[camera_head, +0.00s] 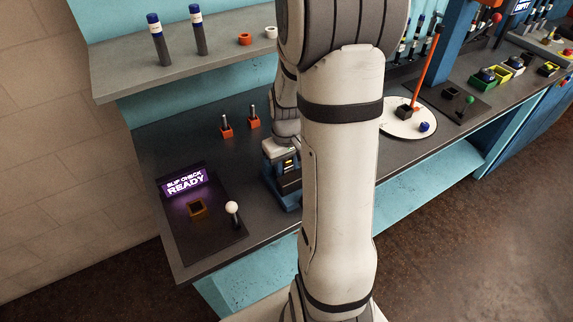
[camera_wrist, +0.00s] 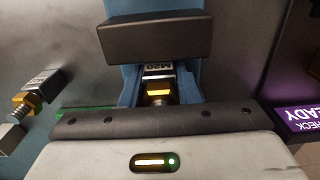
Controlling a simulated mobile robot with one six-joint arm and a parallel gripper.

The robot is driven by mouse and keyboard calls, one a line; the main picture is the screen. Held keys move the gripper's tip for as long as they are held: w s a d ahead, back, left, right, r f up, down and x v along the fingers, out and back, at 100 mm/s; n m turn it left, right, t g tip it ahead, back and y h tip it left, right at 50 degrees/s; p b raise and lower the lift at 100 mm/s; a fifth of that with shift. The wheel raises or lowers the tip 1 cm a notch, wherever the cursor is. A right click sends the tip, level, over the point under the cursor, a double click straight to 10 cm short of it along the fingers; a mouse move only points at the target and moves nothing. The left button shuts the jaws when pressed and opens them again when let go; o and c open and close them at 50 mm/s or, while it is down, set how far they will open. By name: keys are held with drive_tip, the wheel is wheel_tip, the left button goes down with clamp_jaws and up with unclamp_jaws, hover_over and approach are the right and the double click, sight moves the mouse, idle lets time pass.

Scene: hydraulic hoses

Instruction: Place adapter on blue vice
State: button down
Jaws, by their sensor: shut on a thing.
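A metal adapter (camera_wrist: 157,71) with a label reading M20 and a gold band shows in the middle of the wrist view, between the dark parts of my gripper (camera_wrist: 155,82). My gripper is shut on it. The blue vice (camera_wrist: 128,90) lies directly behind and around the adapter in that view. In the head view my gripper (camera_head: 283,160) is over the blue vice (camera_head: 287,195), partly behind my arm. Whether the adapter touches the vice is hidden.
A slip check panel (camera_head: 184,183) with a lit READY sign, a square socket (camera_head: 197,208) and a white-knobbed lever (camera_head: 233,210) is left of the vice. Two orange-based fittings (camera_head: 226,128) stand behind. A labelled gold-nut fitting (camera_wrist: 35,92) lies left in the wrist view.

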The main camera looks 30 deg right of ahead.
drive_tip(key=c, duration=1.5)
unclamp_jaws()
drive_tip(key=shift+f, duration=0.15)
drive_tip(key=shift+c, duration=0.2)
drive_tip(key=o, duration=0.4)
drive_tip(key=shift+o, duration=0.2)
